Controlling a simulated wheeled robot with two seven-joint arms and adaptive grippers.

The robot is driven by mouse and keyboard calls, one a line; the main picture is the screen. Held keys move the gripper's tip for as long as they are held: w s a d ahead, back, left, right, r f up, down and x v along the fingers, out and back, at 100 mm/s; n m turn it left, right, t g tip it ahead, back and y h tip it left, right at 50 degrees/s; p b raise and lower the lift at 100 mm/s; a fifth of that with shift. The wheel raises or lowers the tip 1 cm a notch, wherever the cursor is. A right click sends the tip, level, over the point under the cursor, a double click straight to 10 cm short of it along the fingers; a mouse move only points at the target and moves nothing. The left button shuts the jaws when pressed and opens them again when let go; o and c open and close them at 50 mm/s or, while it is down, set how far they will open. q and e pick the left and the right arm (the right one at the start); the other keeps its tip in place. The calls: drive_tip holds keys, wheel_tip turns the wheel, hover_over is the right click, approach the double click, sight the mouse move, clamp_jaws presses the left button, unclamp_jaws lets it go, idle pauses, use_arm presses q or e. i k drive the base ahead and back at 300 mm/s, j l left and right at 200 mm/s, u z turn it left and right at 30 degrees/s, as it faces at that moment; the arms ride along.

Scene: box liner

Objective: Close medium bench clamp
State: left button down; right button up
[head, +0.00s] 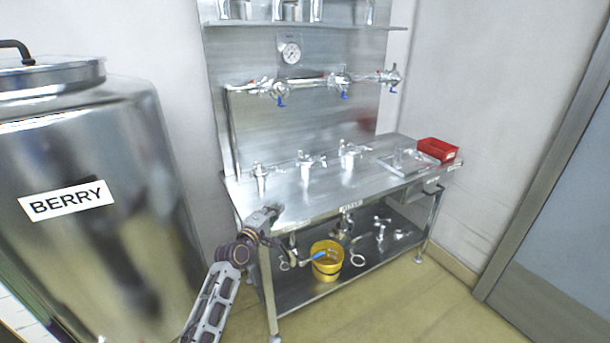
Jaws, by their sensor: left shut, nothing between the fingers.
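Three metal clamp-like fittings with small handles stand in a row on the steel bench (290,205): a left one (261,175), a middle one (307,165) and a right one (350,155). I cannot tell by size which is the medium one, nor whether their jaws are open. My left gripper (273,211) is shut and empty at the bench's front left corner, below and in front of the left fitting and apart from it. My right gripper is not in view.
A red bin (437,149) and a metal tray (408,161) sit at the bench's right end. Pipes with blue-handled valves (281,89) run along the back panel. A yellow bucket (327,262) stands on the lower shelf (300,290). A large BERRY tank (90,190) stands left.

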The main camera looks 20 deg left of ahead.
sight(306, 165)
drive_tip(key=i, duration=0.85)
